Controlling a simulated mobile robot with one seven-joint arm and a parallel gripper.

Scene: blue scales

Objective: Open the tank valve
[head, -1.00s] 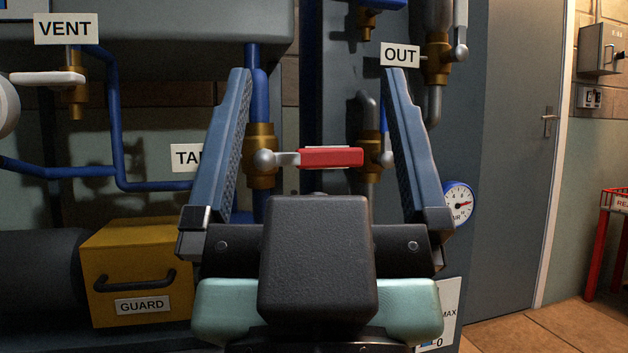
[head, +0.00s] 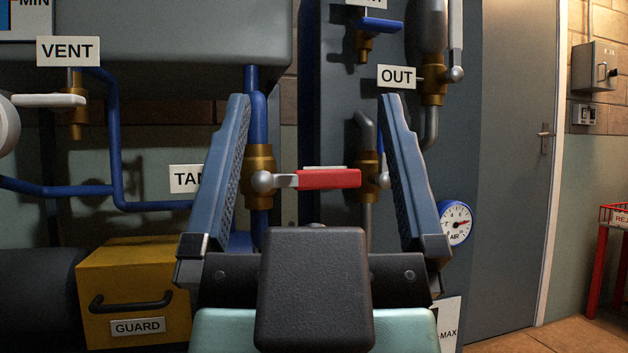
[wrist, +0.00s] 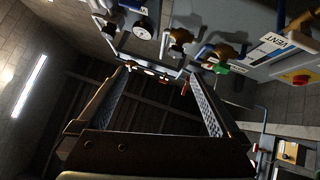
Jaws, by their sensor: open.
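The tank valve is a brass body (head: 259,176) on a vertical blue pipe, with a red-sleeved lever (head: 329,179) pointing right, crosswise to the pipe. The TANK label (head: 187,179) beside it is partly hidden by a finger. My gripper (head: 312,110) is open, its fingers rising on either side of the lever in the head view. They do not visibly touch the lever; how far behind them it lies is hard to tell. In the wrist view my open gripper (wrist: 160,75) shows nothing between its fingers nearby.
The OUT label (head: 397,77) and OUT valve (head: 434,80) are at upper right. A VENT valve (head: 77,115) with a white lever is at left. A yellow GUARD box (head: 135,285) sits low left. An air gauge (head: 456,222) is right of my gripper. A red stand (head: 602,260) is far right.

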